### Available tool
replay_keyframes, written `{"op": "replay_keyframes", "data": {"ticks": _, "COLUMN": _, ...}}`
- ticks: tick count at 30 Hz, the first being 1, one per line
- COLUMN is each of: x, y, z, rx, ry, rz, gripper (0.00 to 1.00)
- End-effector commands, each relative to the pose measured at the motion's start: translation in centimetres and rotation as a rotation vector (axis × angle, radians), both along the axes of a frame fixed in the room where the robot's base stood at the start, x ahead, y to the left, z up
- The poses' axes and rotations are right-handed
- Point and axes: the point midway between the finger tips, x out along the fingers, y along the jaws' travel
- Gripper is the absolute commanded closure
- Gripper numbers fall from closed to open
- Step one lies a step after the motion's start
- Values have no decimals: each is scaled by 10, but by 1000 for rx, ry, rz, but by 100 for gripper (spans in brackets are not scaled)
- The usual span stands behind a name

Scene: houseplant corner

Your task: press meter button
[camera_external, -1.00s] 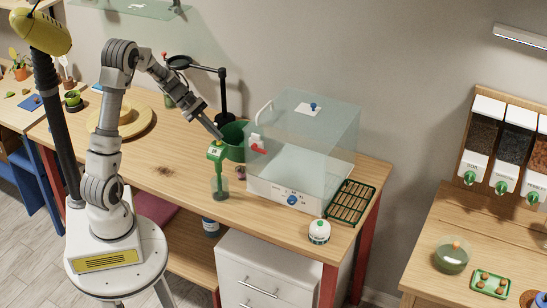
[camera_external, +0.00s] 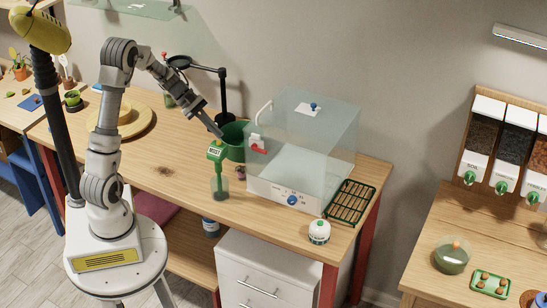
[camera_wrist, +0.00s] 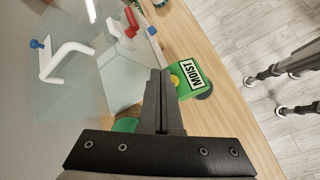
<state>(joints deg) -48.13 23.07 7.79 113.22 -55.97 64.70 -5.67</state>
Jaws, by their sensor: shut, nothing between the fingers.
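The green meter (camera_external: 217,152) stands upright near the front of the wooden table, its lower end in a clear container (camera_external: 219,188). In the wrist view the meter (camera_wrist: 200,92) shows a white display (camera_wrist: 192,76) reading "MOIST". A yellow button (camera_wrist: 174,80) shows beside the display, partly hidden by my fingers. My gripper (camera_external: 219,135) is shut and empty, its tips just above the meter's head. In the wrist view my gripper (camera_wrist: 160,75) has its fingertips right beside the button; I cannot tell whether they touch it.
A clear-lidded propagator box (camera_external: 300,140) with a white handle stands right of the meter. A green pot (camera_external: 235,142) is behind it. The table left of the meter is mostly clear.

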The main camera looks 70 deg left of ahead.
Motion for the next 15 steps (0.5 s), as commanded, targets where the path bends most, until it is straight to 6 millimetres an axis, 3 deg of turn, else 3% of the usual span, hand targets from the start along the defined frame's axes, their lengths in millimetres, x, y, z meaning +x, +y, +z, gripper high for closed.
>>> {"op": "replay_keyframes", "data": {"ticks": 8, "x": 0, "y": 0, "z": 1, "rx": 0, "ry": 0, "rz": 0, "gripper": 100}}
{"op": "replay_keyframes", "data": {"ticks": 15, "x": 0, "y": 0, "z": 19, "rx": 1, "ry": 0, "rz": -1, "gripper": 100}}
